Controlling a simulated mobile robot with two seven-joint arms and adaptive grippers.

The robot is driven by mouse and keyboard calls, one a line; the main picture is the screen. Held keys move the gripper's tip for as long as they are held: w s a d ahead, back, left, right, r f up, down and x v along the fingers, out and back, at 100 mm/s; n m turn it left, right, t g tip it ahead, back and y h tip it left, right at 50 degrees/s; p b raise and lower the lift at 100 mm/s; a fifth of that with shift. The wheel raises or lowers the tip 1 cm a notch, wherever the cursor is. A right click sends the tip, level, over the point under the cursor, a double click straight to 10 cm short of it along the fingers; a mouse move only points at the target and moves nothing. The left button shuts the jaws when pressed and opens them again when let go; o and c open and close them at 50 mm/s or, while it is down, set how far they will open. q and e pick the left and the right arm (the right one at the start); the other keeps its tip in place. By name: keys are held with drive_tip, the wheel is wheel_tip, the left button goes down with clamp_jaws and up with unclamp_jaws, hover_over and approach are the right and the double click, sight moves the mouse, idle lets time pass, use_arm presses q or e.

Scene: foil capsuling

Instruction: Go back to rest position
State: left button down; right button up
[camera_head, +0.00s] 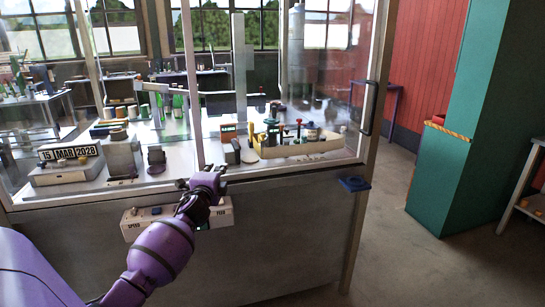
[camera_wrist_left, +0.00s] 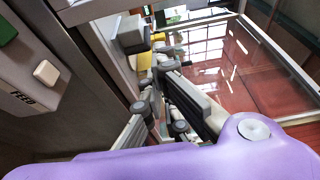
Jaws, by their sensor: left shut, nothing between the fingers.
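My left arm comes in from the lower left, and its gripper (camera_head: 204,172) is in front of the lower edge of a glass-fronted machine cabinet (camera_head: 235,240). The gripper is shut with nothing held. In the left wrist view the gripper (camera_wrist_left: 158,72) shows its grey and black finger links close together near the cabinet frame. I cannot tell whether it touches the frame. A control box (camera_head: 135,224) with labelled buttons is on the cabinet front, partly hidden by my left arm. A white button marked FEED (camera_wrist_left: 46,72) shows in the left wrist view. My right gripper is out of view.
Behind the glass stand a date sign (camera_head: 70,152) reading 15 MAR 2028 and a beige tray (camera_head: 300,149) of small tools. A dark door handle (camera_head: 369,108) and a blue bracket (camera_head: 354,184) stick out at the cabinet's right. Open floor (camera_head: 415,262) lies right, beside a green column (camera_head: 472,130).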

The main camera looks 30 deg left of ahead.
use_arm(q)
drive_tip(key=d+f+n+h, duration=0.3)
drive_tip(key=d+f, duration=0.5)
drive_tip(key=d, duration=0.3)
drive_tip(key=s+d+f+n+g+h, duration=0.2)
drive_tip(key=s+d+f+n+h, duration=0.15)
drive_tip(key=s+d+f, duration=1.05)
drive_tip(key=s+d+f+n+g+h, duration=0.1)
drive_tip(key=s+d+f, duration=0.4)
drive_tip(key=s, duration=0.4)
drive_tip(key=s+d+f+n+g+h, duration=0.1)
drive_tip(key=s+d+f+n+g, duration=0.1)
drive_tip(key=s+d+f, duration=0.4)
drive_tip(key=s+d+f+n+g+h, duration=0.1)
drive_tip(key=s+d+f+n+g, duration=0.1)
drive_tip(key=s+d+f, duration=0.3)
drive_tip(key=s+d, duration=0.4)
drive_tip(key=s, duration=0.5)
drive_tip(key=shift+f, duration=0.25)
